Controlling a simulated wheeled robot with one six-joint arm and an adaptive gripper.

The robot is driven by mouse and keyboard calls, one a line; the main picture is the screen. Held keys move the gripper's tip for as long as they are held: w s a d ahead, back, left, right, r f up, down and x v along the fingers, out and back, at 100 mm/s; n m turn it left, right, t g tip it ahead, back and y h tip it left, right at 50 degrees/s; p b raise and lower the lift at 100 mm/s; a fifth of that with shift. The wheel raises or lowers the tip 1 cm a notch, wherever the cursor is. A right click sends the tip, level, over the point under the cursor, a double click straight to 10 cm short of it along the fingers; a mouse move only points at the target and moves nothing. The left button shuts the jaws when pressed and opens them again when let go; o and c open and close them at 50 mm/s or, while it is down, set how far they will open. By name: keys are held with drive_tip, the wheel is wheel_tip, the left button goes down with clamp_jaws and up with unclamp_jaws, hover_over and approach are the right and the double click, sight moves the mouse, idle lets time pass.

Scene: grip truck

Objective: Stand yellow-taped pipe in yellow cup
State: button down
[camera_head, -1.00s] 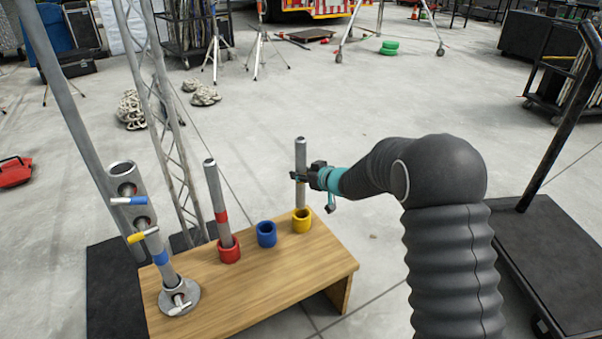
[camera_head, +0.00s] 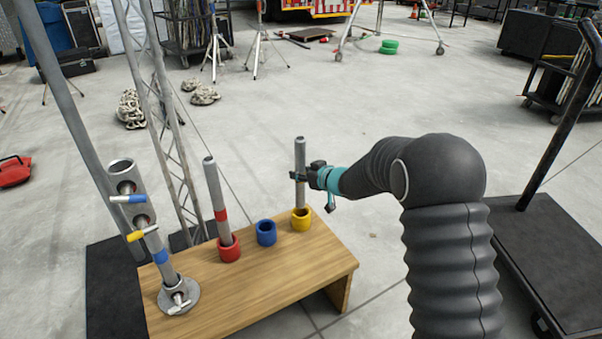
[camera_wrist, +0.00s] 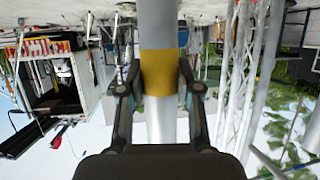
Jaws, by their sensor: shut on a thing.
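The yellow-taped pipe (camera_head: 300,158) stands upright with its lower end at the yellow cup (camera_head: 301,219) on the wooden bench. My gripper (camera_head: 299,175) is shut on the pipe at mid-height, above the cup. In the wrist view my gripper (camera_wrist: 159,85) has a finger on either side of the pipe, and the yellow tape band (camera_wrist: 160,70) shows between the fingers. The lower end of the pipe is hidden by the cup rim, so how deep it sits cannot be told.
A red-taped pipe (camera_head: 215,195) leans in the red cup (camera_head: 229,249). The blue cup (camera_head: 266,233) is empty. A blue-taped pipe (camera_head: 157,248) stands in a metal holder at the left of the wooden bench (camera_head: 270,279). A truss (camera_head: 172,130) rises behind the bench.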

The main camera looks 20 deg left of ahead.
sight(304, 194)
drive_tip(key=shift+s+d+f+b, duration=0.15)
drive_tip(key=shift+f+b, duration=0.95)
drive_tip(key=shift+f, duration=0.9)
drive_tip(key=shift+f+b, duration=0.95)
drive_tip(key=shift+f, duration=1.15)
drive_tip(key=c, duration=0.7)
unclamp_jaws()
drive_tip(key=v, duration=1.2)
drive_tip(key=shift+r, duration=0.1)
